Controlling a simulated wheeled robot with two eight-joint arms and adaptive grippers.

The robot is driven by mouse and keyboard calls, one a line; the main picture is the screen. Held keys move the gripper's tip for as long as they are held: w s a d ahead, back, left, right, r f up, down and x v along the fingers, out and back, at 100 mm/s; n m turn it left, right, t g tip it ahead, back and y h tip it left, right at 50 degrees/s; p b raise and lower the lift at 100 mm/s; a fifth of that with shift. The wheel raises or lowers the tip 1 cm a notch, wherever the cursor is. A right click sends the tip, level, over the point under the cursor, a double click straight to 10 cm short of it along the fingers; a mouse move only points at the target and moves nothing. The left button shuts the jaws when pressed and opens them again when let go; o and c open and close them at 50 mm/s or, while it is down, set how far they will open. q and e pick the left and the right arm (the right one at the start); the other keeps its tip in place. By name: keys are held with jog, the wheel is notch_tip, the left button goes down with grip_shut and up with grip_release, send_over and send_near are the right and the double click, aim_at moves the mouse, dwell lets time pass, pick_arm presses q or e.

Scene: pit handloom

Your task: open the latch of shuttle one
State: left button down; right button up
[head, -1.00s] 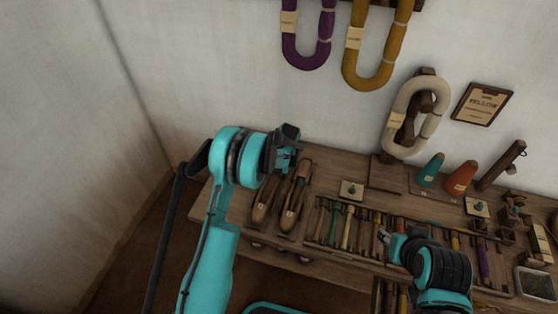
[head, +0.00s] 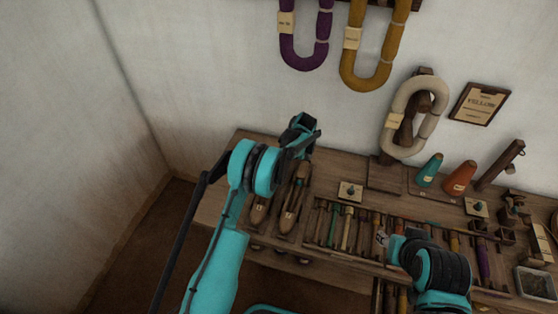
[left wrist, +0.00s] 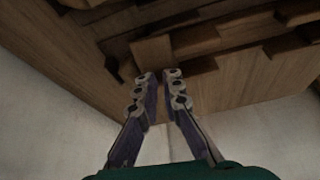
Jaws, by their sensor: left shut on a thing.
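Two brown wooden shuttles lie side by side at the left end of the bench, a left one (head: 259,211) and a right one (head: 291,207). I cannot tell which is shuttle one, and no latch can be made out. My left gripper (head: 312,143) is by the far end of the right shuttle, near the bench's back edge. In the left wrist view its fingers (left wrist: 160,85) are close together with a narrow gap; what they hold cannot be made out. My right gripper (head: 383,240) is over the row of tools, its fingers too small to read.
The wooden bench (head: 222,200) runs along the wall. Several coloured-handled tools (head: 347,228) lie right of the shuttles. A small plate with a knob (head: 350,192) sits behind them. Teal (head: 429,170) and orange (head: 460,179) cones stand further right. Yarn hanks (head: 374,55) hang above.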

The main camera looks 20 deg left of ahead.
pick_arm(q)
jog(key=shift+n, duration=0.5)
jog(key=shift+g, duration=0.3)
jog(key=c, duration=1.7)
grip_release()
jog(key=shift+v, duration=4)
